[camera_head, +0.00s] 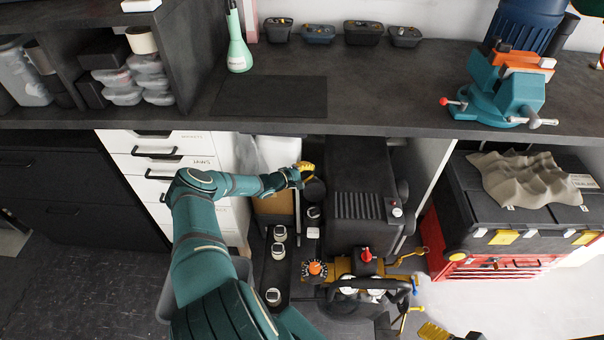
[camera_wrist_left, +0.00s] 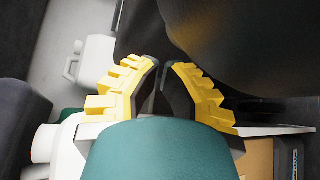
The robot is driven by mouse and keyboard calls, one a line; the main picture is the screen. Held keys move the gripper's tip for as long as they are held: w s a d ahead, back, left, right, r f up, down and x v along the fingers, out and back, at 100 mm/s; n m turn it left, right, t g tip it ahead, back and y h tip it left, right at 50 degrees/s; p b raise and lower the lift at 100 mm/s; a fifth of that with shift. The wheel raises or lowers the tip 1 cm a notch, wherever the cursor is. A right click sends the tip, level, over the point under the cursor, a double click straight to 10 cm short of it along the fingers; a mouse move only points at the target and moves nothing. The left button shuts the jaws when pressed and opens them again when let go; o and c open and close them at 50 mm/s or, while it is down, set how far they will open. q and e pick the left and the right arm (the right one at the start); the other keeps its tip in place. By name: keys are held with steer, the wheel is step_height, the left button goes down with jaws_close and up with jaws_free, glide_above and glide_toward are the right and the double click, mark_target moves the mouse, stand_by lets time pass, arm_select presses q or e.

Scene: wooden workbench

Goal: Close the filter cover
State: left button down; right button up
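The black machine (camera_head: 352,165) with a ribbed front stands under the bench. A dark round part (camera_head: 314,190) beside its left side may be the filter cover; I cannot tell for sure. My left gripper (camera_head: 304,170) is just above this part, close to the machine's left side. In the left wrist view, its yellow fingers (camera_wrist_left: 162,72) are close together with a narrow dark gap. I cannot tell whether anything thin is between them. A large dark curved surface (camera_wrist_left: 240,40) lies just beyond the fingertips. A yellow ridged finger, seemingly of my right gripper (camera_head: 434,331), shows at the bottom edge.
The bench edge (camera_head: 400,131) overhangs the machine. White drawers (camera_head: 165,165) stand left, and a red and black toolbox (camera_head: 490,265) right. Small jars (camera_head: 279,251), an orange knob (camera_head: 315,268) and a red-topped valve (camera_head: 366,255) crowd the front. A teal vise (camera_head: 505,90) is on the bench.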

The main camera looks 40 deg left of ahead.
mark_target(315, 187)
arm_select(q)
steer(key=shift+s+d+r, duration=0.4)
steer(key=shift+s+d, duration=0.05)
steer(key=shift+s, duration=0.15)
steer(key=shift+s+d+r, duration=0.35)
steer(key=shift+s+d, duration=0.05)
steer(key=shift+s, duration=0.2)
steer(key=shift+p, duration=0.35)
